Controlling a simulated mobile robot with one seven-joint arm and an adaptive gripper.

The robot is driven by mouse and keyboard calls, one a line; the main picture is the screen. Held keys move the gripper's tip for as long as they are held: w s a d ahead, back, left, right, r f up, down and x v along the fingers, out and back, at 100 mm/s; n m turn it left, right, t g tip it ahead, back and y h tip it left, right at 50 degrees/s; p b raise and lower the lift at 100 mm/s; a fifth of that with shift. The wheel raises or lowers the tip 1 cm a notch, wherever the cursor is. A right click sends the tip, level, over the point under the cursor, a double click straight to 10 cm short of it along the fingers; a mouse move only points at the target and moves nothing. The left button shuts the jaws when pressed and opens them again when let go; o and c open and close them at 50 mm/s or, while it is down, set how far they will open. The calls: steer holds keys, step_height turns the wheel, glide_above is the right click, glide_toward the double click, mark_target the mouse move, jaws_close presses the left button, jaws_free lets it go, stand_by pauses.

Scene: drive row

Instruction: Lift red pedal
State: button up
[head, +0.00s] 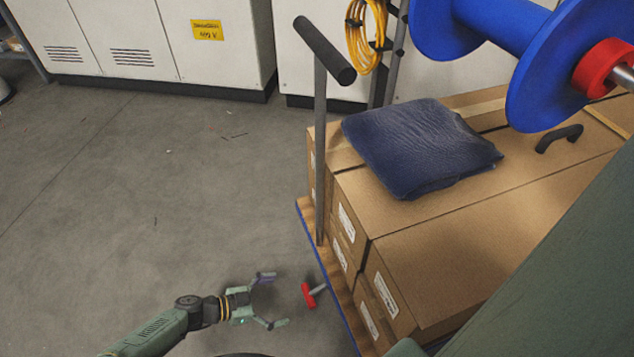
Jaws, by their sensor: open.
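The red pedal (308,294) sits low beside the blue-edged cart, at the end of a short grey lever (319,289) that runs toward the cart's edge. My gripper (270,300) is open and empty, just left of the pedal. Its two fingers point right toward the pedal, one at the upper side and one at the lower side, with a gap between them and the pedal. No contact shows. The height difference between gripper and pedal is hard to tell from this view.
The cart's deck edge (334,297) carries stacked cardboard boxes (440,290) with a dark blue folded cloth (418,147) on top. An upright post with a black handle (325,50) rises at its left corner. A blue spool (540,60) hangs upper right. Grey floor (150,200) is clear at left.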

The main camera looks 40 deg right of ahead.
mark_target(311, 293)
steer(key=b+x, duration=0.1)
steer(key=x, duration=0.9)
steer(key=shift+s+d, duration=0.1)
steer(key=shift+d, duration=0.1)
steer(key=shift+c, duration=0.6)
